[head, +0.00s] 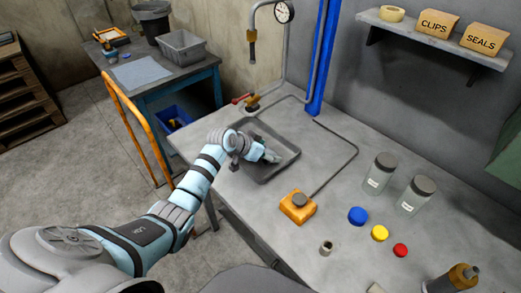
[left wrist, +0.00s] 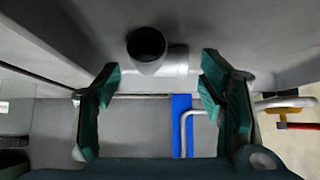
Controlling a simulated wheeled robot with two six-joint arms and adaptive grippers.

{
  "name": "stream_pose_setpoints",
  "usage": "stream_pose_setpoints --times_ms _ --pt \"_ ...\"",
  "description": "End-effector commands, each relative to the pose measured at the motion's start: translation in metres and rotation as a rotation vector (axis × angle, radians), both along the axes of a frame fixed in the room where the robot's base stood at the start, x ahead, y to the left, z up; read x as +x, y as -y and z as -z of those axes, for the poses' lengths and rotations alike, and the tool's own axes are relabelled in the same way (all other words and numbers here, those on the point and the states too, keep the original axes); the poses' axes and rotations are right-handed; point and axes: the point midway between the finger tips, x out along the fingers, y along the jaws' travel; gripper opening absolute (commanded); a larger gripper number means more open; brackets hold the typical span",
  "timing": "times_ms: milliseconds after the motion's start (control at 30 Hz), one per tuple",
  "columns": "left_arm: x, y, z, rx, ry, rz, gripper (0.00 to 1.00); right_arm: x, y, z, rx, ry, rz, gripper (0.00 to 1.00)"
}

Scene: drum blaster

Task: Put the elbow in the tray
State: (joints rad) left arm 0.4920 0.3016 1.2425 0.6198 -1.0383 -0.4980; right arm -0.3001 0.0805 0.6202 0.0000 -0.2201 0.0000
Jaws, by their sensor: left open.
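The grey elbow (left wrist: 176,60), with its dark round opening facing the camera, shows in the left wrist view just beyond and between my open fingertips. It appears to rest on a grey surface there. The shallow grey tray (head: 266,179) lies on the bench in the head view. My left gripper (head: 264,152) is over the tray, and it also shows in the left wrist view (left wrist: 160,82), its green-padded fingers spread apart on either side of the elbow. In the head view the elbow is too small and covered to make out surely. My right gripper is not in view.
An orange box (head: 297,208) with a grey knob stands right of the tray, a cable leading off it. Two clear jars (head: 380,172), blue (head: 357,216), yellow and red caps, and a small fitting (head: 326,248) stand nearer. A blue post (head: 323,60) rises behind.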

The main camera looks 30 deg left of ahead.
Motion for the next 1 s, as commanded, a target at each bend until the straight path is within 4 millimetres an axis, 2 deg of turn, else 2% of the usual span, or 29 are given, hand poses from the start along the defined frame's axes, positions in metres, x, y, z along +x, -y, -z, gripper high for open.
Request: stream_pose_setpoints --times_ms 133,267,467,600,1000 --pt "-0.017 -0.007 -0.022 0.005 0.003 0.000 0.63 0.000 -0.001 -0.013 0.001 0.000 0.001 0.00" --pt "-0.042 -0.016 -0.050 0.007 0.001 0.003 0.63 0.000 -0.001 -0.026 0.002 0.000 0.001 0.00" --pt "-0.073 -0.027 -0.080 0.004 0.001 0.000 0.63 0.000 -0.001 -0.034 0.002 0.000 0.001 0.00" --pt "-0.080 -0.028 -0.086 0.001 0.000 0.001 0.63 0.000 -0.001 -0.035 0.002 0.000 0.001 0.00" --pt "-0.080 -0.028 -0.085 0.000 0.001 0.001 0.63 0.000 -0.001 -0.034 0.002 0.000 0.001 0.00"
